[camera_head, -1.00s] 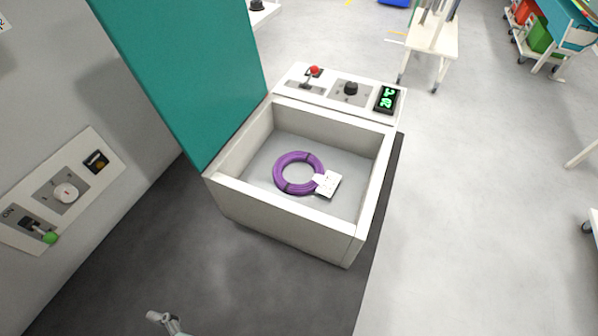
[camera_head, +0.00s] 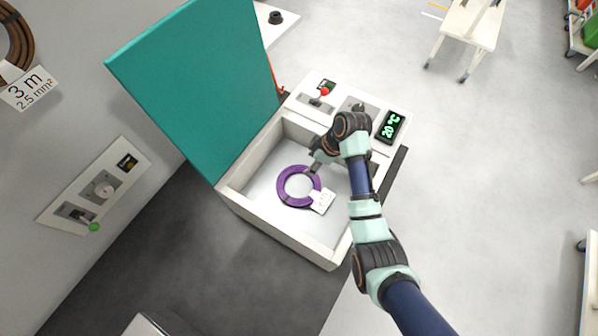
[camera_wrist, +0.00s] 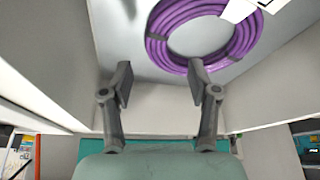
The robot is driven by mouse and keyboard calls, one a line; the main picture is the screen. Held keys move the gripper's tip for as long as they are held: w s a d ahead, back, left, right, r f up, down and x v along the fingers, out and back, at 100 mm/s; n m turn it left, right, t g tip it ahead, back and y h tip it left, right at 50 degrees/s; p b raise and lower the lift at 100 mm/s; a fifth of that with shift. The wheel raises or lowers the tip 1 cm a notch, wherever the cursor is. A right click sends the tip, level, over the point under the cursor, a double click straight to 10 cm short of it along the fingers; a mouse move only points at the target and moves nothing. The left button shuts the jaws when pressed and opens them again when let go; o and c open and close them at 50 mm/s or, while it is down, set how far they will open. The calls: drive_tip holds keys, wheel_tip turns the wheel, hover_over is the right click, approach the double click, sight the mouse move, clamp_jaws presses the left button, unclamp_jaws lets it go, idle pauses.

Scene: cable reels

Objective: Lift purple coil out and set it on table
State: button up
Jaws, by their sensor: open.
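The purple coil (camera_head: 293,197) lies flat on the floor of an open white box (camera_head: 277,235), with a white tag (camera_head: 322,201) on its right side. In the wrist view the coil (camera_wrist: 158,50) fills the top of the picture. My gripper (camera_head: 312,167) is inside or just above the box at the coil's far edge. In the wrist view my gripper (camera_wrist: 160,80) is open and empty. Its right finger overlaps the coil's near edge in the picture, and its left finger is over bare floor. I cannot tell whether it touches the coil.
The teal lid (camera_head: 200,90) stands open on the box's left side. A panel with a red-knobbed lever (camera_head: 325,92) and a green display (camera_head: 391,125) adjoins the box's far side. A wall panel with a green-tipped lever (camera_head: 94,226) is at left. Box walls surround the coil.

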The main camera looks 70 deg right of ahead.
sight(304, 168)
drive_tip(key=x, duration=0.3)
drive_tip(key=b+x, duration=0.1)
drive_tip(key=x, duration=0.2)
drive_tip(key=shift+d+f, duration=0.2)
drive_tip(key=shift+c, duration=0.3)
clamp_jaws()
drive_tip(key=shift+r, duration=0.1)
